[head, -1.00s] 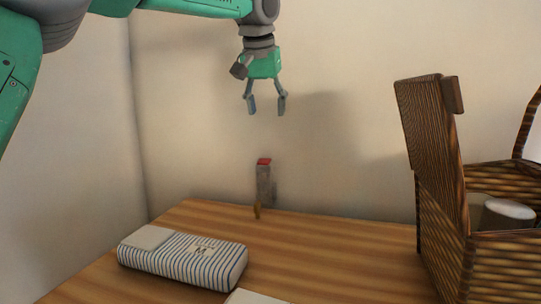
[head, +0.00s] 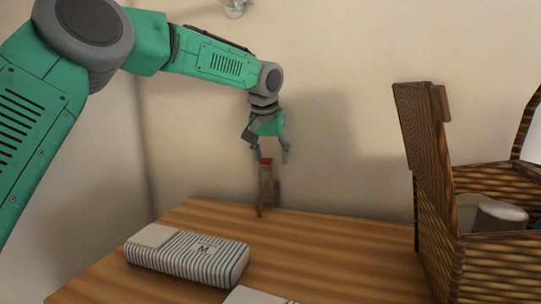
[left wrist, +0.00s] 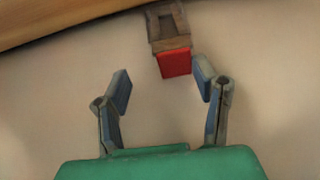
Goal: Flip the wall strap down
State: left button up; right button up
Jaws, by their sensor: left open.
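The wall strap (head: 265,184) is a small grey-brown piece with a red top end, low on the wall just above the wooden table. Its red end also shows in the left wrist view (left wrist: 175,64), with the grey-brown body (left wrist: 168,25) beyond it. My left gripper (head: 271,157) hangs from above with its fingers pointing down, around the height of the red end. In the left wrist view the open fingers (left wrist: 165,85) stand apart, and the red end lies just beyond the tips, closer to the right finger. I cannot tell whether they touch. My right gripper is out of view.
A striped pouch (head: 188,262) lies on the wooden table (head: 330,255) at the front left. A wicker basket (head: 432,200) with its lid raised stands at the right. A pale flat item (head: 256,296) shows at the bottom edge. The table between strap and basket is clear.

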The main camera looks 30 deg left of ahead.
pick_arm(q)
jog(key=shift+d, duration=0.1)
jog(key=shift+a, duration=0.2)
jog(key=shift+a+f, duration=0.2)
jog(key=shift+a, duration=0.75)
grip_shut()
jog(key=shift+a, duration=0.2)
jog(key=shift+d, duration=0.6)
jog(key=shift+s+a+f, duration=0.1)
jog(key=shift+a+f, duration=0.05)
jog(key=shift+a, duration=0.2)
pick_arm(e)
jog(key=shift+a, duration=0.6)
